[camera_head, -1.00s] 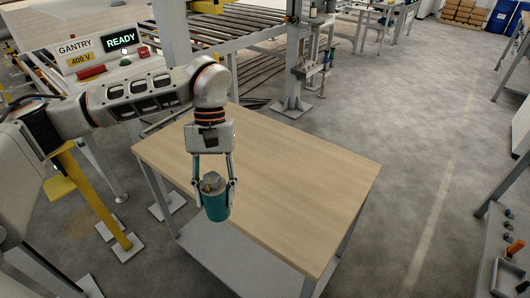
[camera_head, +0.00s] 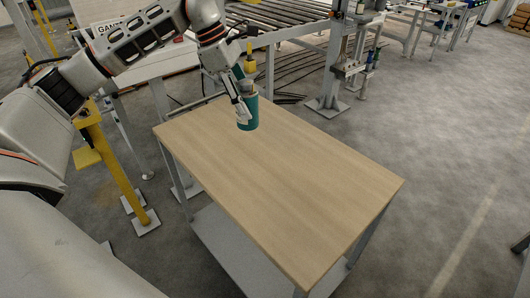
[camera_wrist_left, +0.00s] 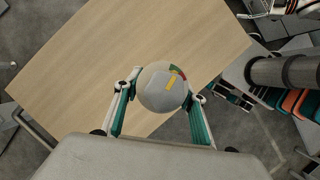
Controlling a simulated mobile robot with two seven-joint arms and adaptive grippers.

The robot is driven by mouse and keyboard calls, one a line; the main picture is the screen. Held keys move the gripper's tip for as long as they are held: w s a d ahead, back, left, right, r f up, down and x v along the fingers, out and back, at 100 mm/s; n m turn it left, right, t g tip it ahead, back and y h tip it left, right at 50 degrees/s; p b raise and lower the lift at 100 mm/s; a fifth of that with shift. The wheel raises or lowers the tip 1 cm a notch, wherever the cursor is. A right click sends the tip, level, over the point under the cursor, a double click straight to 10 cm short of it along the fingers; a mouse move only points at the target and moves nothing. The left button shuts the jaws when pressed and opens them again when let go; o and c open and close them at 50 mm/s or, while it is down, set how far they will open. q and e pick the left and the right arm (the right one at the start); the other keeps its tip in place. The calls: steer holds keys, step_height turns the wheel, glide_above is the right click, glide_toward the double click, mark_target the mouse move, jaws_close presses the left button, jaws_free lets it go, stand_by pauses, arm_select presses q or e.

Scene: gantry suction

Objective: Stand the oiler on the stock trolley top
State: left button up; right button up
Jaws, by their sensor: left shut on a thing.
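The oiler is a teal cylinder (camera_head: 248,115) with a grey upper part. My left gripper (camera_head: 246,108) is shut on it and holds it roughly upright over the far left part of the trolley top. The stock trolley top (camera_head: 285,195) is a bare, light wood board on grey legs. The gap between the oiler's base and the board is hard to judge. In the left wrist view the oiler's round grey cap (camera_wrist_left: 160,92) shows between the two fingers, with the wood top (camera_wrist_left: 130,50) beyond it. My right gripper is not in view.
A grey lower shelf (camera_head: 238,252) sits under the trolley top. A roller conveyor (camera_head: 290,20) and a grey post (camera_head: 330,75) stand behind it. A yellow post (camera_head: 120,170) stands at the left. The board is clear.

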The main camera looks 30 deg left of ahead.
arm_select(q)
step_height(320, 180, up, 2)
steer(key=w+a+n+t, duration=0.1)
steer(key=w+a+n, duration=0.1)
steer(key=a+n, duration=0.1)
steer(key=b, duration=0.2)
glide_above(246, 162)
step_height(246, 162, down, 14)
steer(key=shift+n+y, duration=0.3)
steer(key=shift+n, duration=0.1)
steer(key=shift+f, duration=2.65)
steer(key=shift+f, duration=0.15)
steer(key=o, duration=1.4)
steer(key=shift+o, duration=0.2)
